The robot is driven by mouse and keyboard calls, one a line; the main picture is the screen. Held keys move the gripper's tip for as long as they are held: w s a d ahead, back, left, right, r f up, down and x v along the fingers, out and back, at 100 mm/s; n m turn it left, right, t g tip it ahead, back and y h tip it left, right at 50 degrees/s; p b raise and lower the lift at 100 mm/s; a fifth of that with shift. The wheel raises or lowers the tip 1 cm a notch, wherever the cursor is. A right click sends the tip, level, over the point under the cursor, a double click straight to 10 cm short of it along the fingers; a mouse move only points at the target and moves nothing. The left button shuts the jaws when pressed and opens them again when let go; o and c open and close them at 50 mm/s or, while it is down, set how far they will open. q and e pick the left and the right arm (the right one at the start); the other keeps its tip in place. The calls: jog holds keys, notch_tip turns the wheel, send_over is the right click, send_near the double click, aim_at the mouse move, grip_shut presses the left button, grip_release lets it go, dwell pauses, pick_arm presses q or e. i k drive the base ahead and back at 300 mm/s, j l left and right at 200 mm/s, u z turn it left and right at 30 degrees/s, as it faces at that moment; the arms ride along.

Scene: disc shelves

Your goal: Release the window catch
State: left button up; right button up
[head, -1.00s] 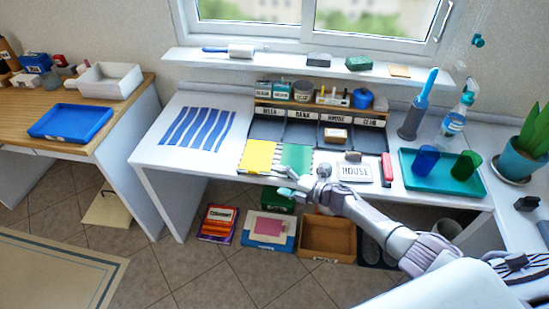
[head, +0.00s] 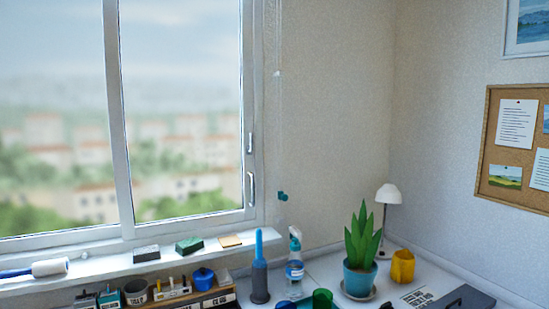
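The window (head: 185,130) fills the left of the head view, with a white frame and an upright bar between its panes. On the right side of its frame is a pale handle-like catch (head: 252,188). A smaller pale fitting (head: 250,143) sits above it on the same frame. I cannot tell from here whether the catch is fastened. Neither of my grippers is in view.
A sill (head: 110,265) below the window holds a lint roller (head: 48,267) and several small blocks. A teal knob (head: 282,196) hangs by the wall. Below stand a blue-topped brush (head: 260,270), a spray bottle (head: 295,262) and a potted plant (head: 360,255).

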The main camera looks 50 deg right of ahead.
aim_at(249, 149)
jog(key=i+l+z, duration=0.1)
jog(key=z, duration=0.35)
jog(key=i+z, duration=0.2)
jog(key=z, duration=0.25)
jog(key=i+z, duration=0.15)
jog(key=z, duration=0.3)
